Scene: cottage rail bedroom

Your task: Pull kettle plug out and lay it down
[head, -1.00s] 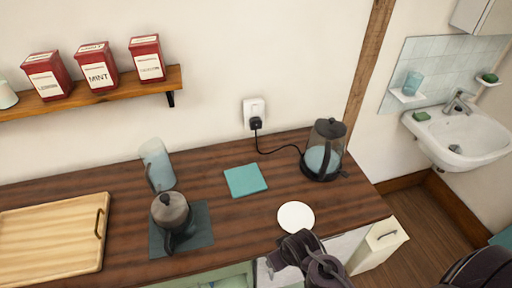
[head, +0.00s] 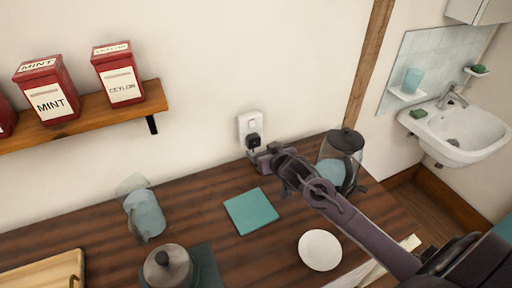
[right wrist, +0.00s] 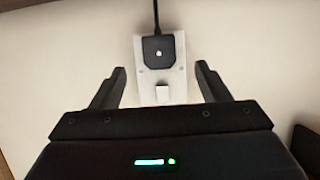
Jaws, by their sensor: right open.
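The black kettle plug (head: 254,141) sits in the white wall socket (head: 248,122) above the counter. In the right wrist view the plug (right wrist: 157,49) and the socket (right wrist: 163,88) lie ahead, between the lines of my open fingers. My right gripper (head: 262,160) is open and empty, just below and in front of the plug, apart from it. The right wrist view shows both its fingertips (right wrist: 161,72). The glass kettle (head: 341,158) stands on the counter at the right, partly behind my right arm. The cord shows leaving the plug in the wrist view; my gripper hides most of it in the head view.
A teal cloth (head: 251,211) lies on the dark wooden counter (head: 205,208), left of my gripper. A white saucer (head: 320,250), a glass jug (head: 144,213) and a teapot (head: 170,268) stand nearby. A shelf with red tins (head: 119,75) is at upper left.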

